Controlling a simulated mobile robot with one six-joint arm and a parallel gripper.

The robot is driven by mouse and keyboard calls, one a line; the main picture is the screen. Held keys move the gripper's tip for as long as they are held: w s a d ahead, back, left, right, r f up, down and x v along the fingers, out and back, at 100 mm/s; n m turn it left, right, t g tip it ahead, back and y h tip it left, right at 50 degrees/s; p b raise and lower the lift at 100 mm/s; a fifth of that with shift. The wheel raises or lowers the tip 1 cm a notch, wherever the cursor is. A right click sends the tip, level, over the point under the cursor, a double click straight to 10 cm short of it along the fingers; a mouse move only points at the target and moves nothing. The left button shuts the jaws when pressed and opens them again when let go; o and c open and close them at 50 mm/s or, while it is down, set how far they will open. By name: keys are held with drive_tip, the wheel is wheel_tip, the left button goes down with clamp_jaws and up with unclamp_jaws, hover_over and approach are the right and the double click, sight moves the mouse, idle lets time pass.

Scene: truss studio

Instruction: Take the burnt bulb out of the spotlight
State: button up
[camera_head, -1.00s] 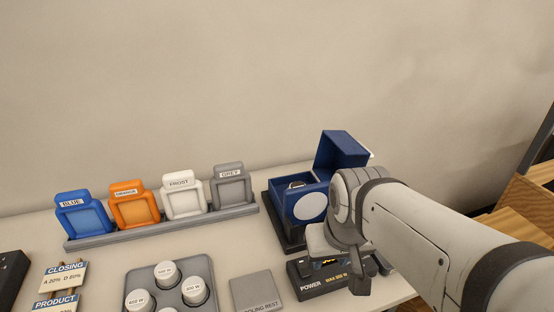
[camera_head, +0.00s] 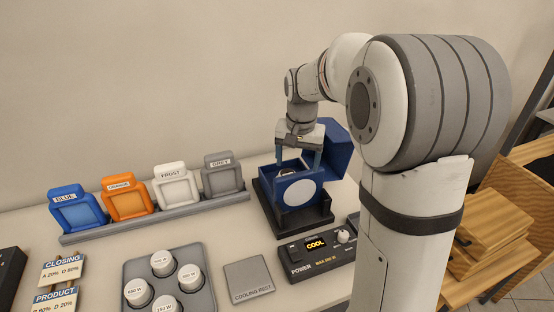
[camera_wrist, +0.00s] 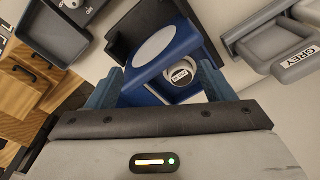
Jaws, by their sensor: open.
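The spotlight (camera_head: 279,188) is a blue box with a white round front, on a black base. Its lid (camera_head: 338,152) stands open.
A power box (camera_head: 320,255) in front of the spotlight reads COOL. The flat grey cooling rest (camera_head: 248,277) lies to its left. A grey tray (camera_head: 134,268) holds several white bulbs. Coloured filter frames stand in a rack (camera_head: 160,222) at the back left.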

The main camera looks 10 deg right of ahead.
drive_tip(key=m+g+p, duration=0.1)
drive_tip(key=m, duration=0.1)
hover_over(287, 172)
drive_tip(key=s, duration=0.1)
wheel_tip(287, 172, down, 6)
drive_tip(key=shift+d+r, duration=0.1)
drive_tip(key=shift+w+f+p, duration=0.15)
drive_tip(key=shift+f+p, duration=0.45)
drive_tip(key=shift+f, duration=1.4)
drive_tip(key=shift+w+f+p, duration=0.1)
drive_tip(key=shift+f+p, duration=0.45)
drive_tip(key=shift+f, duration=1.4)
drive_tip(key=c, duration=1.1)
